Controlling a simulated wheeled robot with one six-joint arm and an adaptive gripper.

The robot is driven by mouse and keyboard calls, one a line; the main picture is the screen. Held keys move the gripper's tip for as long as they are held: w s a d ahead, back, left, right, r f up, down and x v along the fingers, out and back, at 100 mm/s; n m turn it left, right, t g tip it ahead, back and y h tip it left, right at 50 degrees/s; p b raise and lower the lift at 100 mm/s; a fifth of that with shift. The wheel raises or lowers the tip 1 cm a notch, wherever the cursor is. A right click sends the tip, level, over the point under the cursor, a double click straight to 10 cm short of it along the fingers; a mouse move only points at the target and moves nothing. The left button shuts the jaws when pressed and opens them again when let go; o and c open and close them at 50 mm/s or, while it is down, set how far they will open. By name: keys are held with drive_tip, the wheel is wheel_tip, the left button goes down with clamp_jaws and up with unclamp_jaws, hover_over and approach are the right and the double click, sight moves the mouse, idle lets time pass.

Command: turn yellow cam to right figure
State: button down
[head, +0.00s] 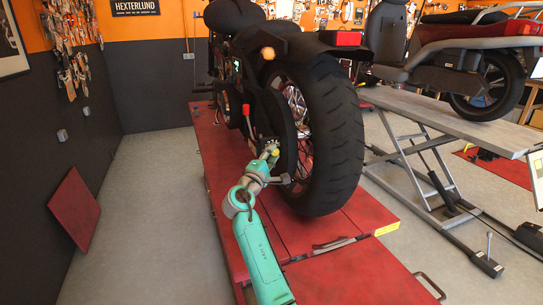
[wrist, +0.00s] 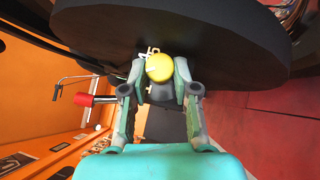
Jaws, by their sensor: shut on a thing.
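The yellow cam (wrist: 159,67) is a round yellow knob on the dark side of the motorcycle's rear end, in the upper middle of the wrist view. My gripper (wrist: 161,75) is shut on it, one finger on each side. Small pale figures (wrist: 148,53) show just above the cam, partly hidden and too small to read surely. In the head view the cam is a small yellow spot (head: 275,152) at the tip of my gripper (head: 269,151), left of the rear tyre. A faint mark on the cam's face is unclear.
The motorcycle's rear tyre (head: 335,135) stands close to the right of my arm. The red lift (head: 318,228) is beneath it. A grey lift (head: 440,112) with another motorcycle stands to the right. Grey floor (head: 145,220) is free at the left.

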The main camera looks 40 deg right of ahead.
drive_tip(key=shift+m, duration=0.4)
drive_tip(key=shift+d+r+m+g+y, duration=0.1)
drive_tip(key=shift+r+m+g+y, duration=0.25)
drive_tip(key=shift+m+y, duration=0.85)
drive_tip(key=shift+r+m+g+y, duration=0.1)
drive_tip(key=shift+m+g+y, duration=0.4)
drive_tip(key=shift+m+y, duration=0.7)
drive_tip(key=shift+d+r+m+g+y, duration=0.1)
drive_tip(key=shift+r+m+g+y, duration=0.25)
drive_tip(key=shift+m+y, duration=0.85)
drive_tip(key=shift+f+y, duration=0.15)
drive_tip(key=shift+y, duration=0.25)
drive_tip(key=c, duration=0.9)
unclamp_jaws()
drive_tip(key=shift+n, duration=0.3)
